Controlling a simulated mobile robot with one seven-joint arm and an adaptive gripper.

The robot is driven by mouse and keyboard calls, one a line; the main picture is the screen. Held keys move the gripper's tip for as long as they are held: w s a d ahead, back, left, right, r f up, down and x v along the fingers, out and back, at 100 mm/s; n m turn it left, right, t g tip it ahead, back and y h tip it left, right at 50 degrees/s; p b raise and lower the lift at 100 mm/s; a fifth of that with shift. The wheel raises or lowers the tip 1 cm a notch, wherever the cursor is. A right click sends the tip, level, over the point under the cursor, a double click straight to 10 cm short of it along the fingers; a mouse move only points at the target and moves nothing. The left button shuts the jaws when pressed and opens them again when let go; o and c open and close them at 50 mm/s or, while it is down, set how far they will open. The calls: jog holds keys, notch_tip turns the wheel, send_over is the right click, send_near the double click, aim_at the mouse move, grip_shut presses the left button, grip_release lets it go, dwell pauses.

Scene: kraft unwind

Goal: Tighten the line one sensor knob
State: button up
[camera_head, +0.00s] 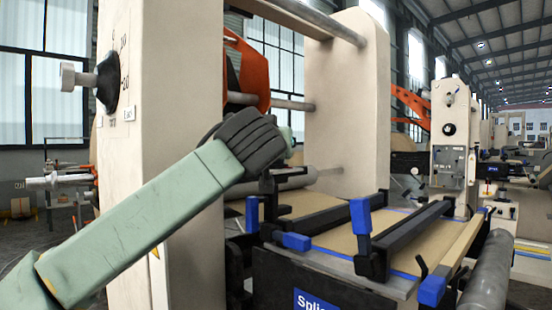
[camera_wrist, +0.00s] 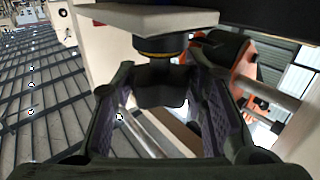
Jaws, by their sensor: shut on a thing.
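A dark lobed knob (camera_wrist: 162,88) with a yellow ring above it sits under a pale plate in the wrist view. No label on it can be read. My gripper (camera_wrist: 160,82) has a finger on each side of the knob and is shut on it. In the head view my arm reaches from the lower left to the machine's middle. My dark wrist covers the fingers and the knob there.
A pale upright (camera_head: 155,150) carries a black dial knob (camera_head: 108,80) at left. A second pale upright (camera_head: 347,110) stands behind my wrist. An orange part (camera_head: 245,70) and metal rollers lie close by. The splice table (camera_head: 345,240) with blue-ended clamp bars is below right.

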jog(key=n+y, duration=0.1)
jog(key=y, duration=0.2)
jog(key=shift+d+f+n, duration=0.1)
jog(key=shift+n, duration=0.3)
jog(key=n+y, duration=0.1)
jog(key=y+p, duration=0.1)
jog(key=n+y, duration=0.1)
jog(key=shift+r+n+y+p, duration=0.25)
jog(key=shift+n+y+p, duration=0.05)
jog(key=shift+y+p, duration=0.1)
jog(key=n+g+y+p, duration=0.1)
jog(key=y, duration=0.1)
jog(key=n+g+y+p, duration=0.1)
jog(key=n+y+p, duration=0.1)
jog(key=shift+a+f+y, duration=0.15)
jog(key=shift+a+y, duration=0.05)
jog(key=shift+y, duration=0.1)
jog(key=shift+f+n+g+y+p, duration=0.15)
jog(key=shift+n+g+y+p, duration=0.15)
jog(key=shift+g+p, duration=0.1)
jog(key=shift+a+f+y, duration=0.1)
jog(key=shift+f+y, duration=0.05)
jog(key=shift+y, duration=0.15)
jog(key=o, duration=0.9)
jog(key=shift+o, duration=1.4)
jog(key=shift+r, duration=0.2)
